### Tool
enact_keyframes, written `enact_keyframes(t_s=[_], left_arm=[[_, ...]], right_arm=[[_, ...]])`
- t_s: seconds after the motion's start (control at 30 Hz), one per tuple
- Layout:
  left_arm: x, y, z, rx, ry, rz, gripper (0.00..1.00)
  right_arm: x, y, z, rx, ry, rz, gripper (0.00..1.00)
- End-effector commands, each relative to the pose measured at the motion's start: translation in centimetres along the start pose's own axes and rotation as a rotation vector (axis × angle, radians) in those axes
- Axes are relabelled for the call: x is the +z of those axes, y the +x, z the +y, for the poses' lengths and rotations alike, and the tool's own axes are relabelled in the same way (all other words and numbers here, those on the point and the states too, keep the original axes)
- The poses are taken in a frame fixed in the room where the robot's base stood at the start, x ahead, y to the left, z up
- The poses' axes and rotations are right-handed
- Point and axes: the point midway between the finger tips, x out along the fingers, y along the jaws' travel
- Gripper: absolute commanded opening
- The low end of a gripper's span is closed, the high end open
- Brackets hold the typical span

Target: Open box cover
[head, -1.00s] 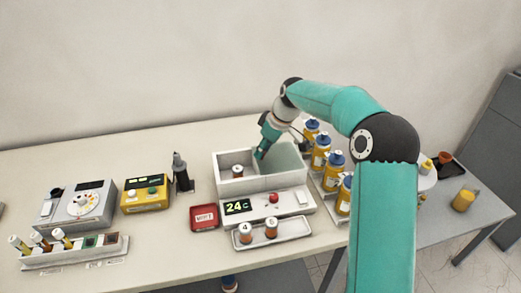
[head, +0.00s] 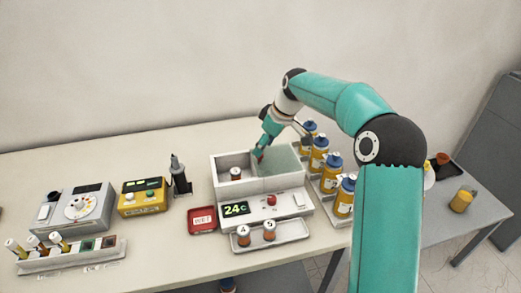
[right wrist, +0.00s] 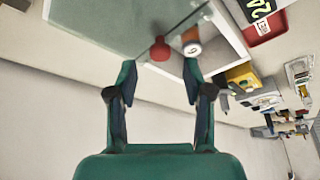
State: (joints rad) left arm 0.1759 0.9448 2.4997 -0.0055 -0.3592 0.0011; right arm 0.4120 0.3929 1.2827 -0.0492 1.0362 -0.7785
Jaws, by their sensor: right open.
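The white box (head: 230,190) stands on the table with two sections. Its left section is open and holds a small orange-and-white bottle (head: 235,174). A translucent glassy cover (head: 285,161) lies over the right section. A red knob (head: 260,157) shows at the cover's left part; the knob (right wrist: 160,48) and cover (right wrist: 120,25) also show in the right wrist view. My right gripper (head: 260,150) is just above and beside the knob. In the right wrist view my gripper (right wrist: 158,74) is open, with the knob ahead of its spread fingertips and nothing between them. My left gripper is out of view.
Several blue-capped yellow bottles (head: 333,172) stand close right of the box. A red tray (head: 202,219) and a yellow device (head: 142,200) lie left. Table behind the box is clear.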

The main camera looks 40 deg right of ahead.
Motion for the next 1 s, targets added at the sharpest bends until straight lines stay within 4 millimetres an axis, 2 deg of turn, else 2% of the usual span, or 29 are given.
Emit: enact_keyframes(t_s=[0.2, 0.4, 0.6, 1.0], left_arm=[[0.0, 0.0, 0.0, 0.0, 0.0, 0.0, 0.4], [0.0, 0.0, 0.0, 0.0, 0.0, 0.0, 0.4], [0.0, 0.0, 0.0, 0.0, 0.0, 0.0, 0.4], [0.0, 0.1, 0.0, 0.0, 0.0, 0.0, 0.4]], right_arm=[[-0.2, -4.6, 0.1, 0.003, 0.0, 0.004, 0.51], [-0.3, -7.6, 0.1, 0.002, -0.002, 0.003, 0.51], [-0.3, -8.7, 0.0, 0.0, -0.002, 0.001, 0.51], [-0.2, -8.7, 0.1, 0.0, -0.001, 0.001, 0.51]])
